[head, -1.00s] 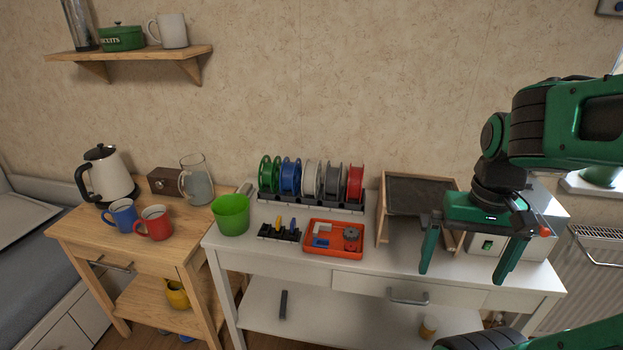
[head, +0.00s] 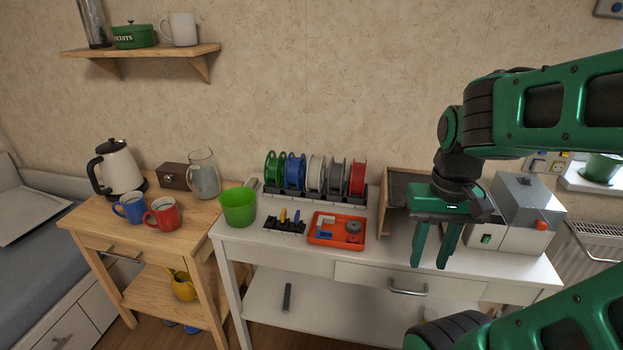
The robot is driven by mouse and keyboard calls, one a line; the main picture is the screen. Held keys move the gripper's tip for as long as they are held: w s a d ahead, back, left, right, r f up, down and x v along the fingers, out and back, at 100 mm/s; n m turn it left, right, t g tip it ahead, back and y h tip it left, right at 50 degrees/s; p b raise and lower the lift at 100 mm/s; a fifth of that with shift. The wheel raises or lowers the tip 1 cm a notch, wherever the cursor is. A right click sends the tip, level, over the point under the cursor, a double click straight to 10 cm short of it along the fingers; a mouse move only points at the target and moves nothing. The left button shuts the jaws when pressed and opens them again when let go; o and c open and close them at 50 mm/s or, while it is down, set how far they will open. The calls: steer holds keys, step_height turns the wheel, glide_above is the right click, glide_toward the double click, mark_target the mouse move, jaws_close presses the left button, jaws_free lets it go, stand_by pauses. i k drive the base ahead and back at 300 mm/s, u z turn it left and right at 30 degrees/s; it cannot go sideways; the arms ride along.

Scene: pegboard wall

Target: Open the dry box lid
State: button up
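A box-shaped unit (head: 523,208) stands at the right end of the white table. It has a grey upper part, a pale front, a green switch and a red knob; I take it for the dry box, but cannot be sure. No raised lid shows on it. My gripper (head: 430,264) hangs fingers-down in front of the wooden-framed dark tray, left of the unit. Its two fingers are apart with nothing seen between them. The gripper and arm hide part of the tray and the unit's left side.
On the white table (head: 300,250) are a spool rack (head: 315,200), an orange tray (head: 318,241), a green cup (head: 238,207) and the wooden-framed tray (head: 397,190). A wooden side table (head: 115,229) holds a kettle and mugs. The front strip of the white table is clear.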

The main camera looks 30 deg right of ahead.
mark_target(541, 226)
steer(key=u, duration=0.35)
steer(key=k, duration=1.3)
steer(key=z, duration=0.6)
steer(key=i, duration=1)
steer(key=z, duration=1.2)
